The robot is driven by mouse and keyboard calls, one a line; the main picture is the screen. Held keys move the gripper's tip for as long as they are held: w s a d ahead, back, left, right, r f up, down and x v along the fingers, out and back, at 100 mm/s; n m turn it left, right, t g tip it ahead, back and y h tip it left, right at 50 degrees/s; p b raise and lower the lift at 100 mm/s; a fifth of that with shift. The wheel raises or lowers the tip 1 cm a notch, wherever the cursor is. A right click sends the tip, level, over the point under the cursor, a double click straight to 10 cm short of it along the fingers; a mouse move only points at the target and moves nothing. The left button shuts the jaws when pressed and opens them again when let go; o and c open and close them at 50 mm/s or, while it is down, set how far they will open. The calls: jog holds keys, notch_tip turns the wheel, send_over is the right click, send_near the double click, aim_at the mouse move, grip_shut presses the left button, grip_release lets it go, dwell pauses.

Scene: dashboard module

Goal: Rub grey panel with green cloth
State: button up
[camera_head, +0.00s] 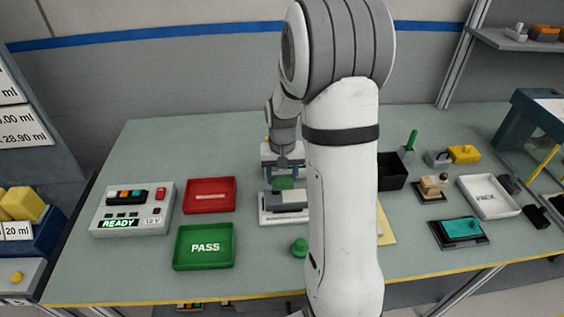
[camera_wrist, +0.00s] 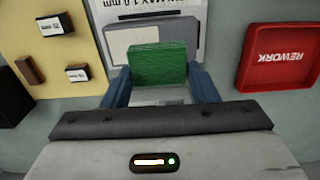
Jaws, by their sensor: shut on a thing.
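The green cloth (camera_wrist: 158,62) is a folded block between the two blue fingers of my gripper (camera_wrist: 160,90), which is shut on it. It also shows in the head view (camera_head: 284,183), just below the fingers (camera_head: 281,176). The grey panel (camera_wrist: 121,46) lies on a white, printed fixture (camera_wrist: 150,12); the cloth covers part of it in the wrist view. In the head view the grey panel (camera_head: 290,198) is just in front of the cloth, its right end hidden by my arm. I cannot tell whether cloth and panel touch.
A red rework tray (camera_head: 208,204) and a green PASS tray (camera_head: 205,261) stand left of the fixture, with a READY unit (camera_head: 133,208) farther left. A yellow mat (camera_wrist: 84,82) and a black bin (camera_head: 392,178) are on the other side. A green knob (camera_head: 299,247) stands in front.

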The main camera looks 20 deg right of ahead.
jog(key=shift+r+p, duration=0.8)
jog(key=shift+r, duration=0.9)
jog(key=shift+f, duration=0.1)
